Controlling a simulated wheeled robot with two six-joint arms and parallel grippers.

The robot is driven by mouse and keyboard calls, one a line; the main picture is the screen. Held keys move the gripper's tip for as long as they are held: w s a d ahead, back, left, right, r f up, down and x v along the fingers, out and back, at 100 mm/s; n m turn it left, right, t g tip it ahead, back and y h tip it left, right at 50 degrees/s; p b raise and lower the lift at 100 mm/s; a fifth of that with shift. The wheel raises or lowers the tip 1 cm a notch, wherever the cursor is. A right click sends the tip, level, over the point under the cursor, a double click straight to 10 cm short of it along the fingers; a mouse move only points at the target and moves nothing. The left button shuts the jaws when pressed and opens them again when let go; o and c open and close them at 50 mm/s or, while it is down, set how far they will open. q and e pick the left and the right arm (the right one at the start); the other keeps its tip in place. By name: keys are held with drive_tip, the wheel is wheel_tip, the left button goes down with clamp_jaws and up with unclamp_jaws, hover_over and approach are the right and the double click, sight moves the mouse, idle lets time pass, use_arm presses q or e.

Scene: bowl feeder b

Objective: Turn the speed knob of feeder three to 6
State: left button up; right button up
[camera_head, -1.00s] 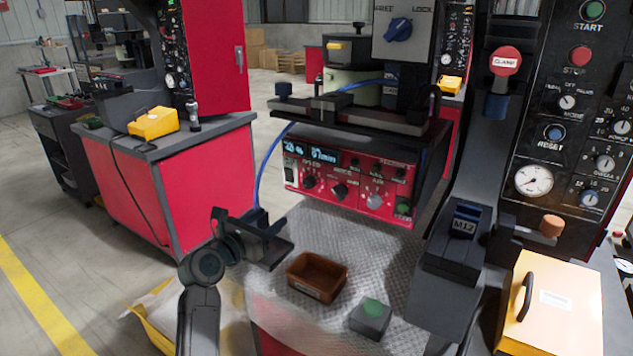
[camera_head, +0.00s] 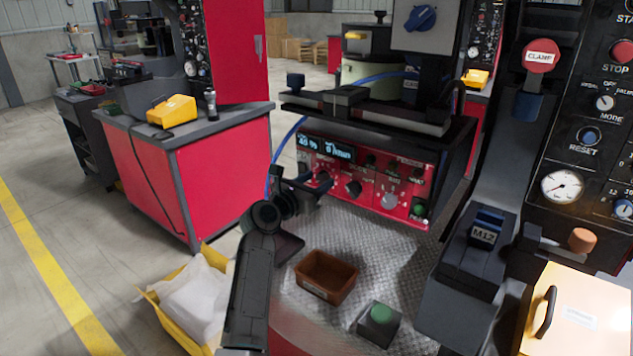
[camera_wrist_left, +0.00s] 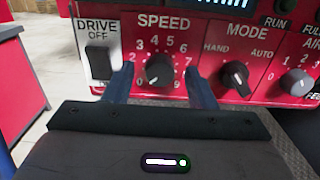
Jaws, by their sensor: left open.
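The red feeder control panel (camera_head: 405,180) shows in the head view, with a lit display and several knobs. My left gripper (camera_head: 311,186) is at the panel's left end and partly hides that area. In the wrist view its two fingers (camera_wrist_left: 160,88) are open, one on each side of the speed knob, with a gap to it. My right gripper is not in view.
The drive switch (camera_wrist_left: 100,62) is left of the speed knob and the mode knob (camera_wrist_left: 235,78) right of it, close to the fingers. Below the panel are a brown bin (camera_head: 326,276) and a green button box (camera_head: 378,322). The M12 block (camera_head: 485,232) stands right.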

use_arm(q)
drive_tip(key=shift+w+d, duration=0.2)
drive_tip(key=shift+w, duration=0.05)
drive_tip(key=c, duration=1)
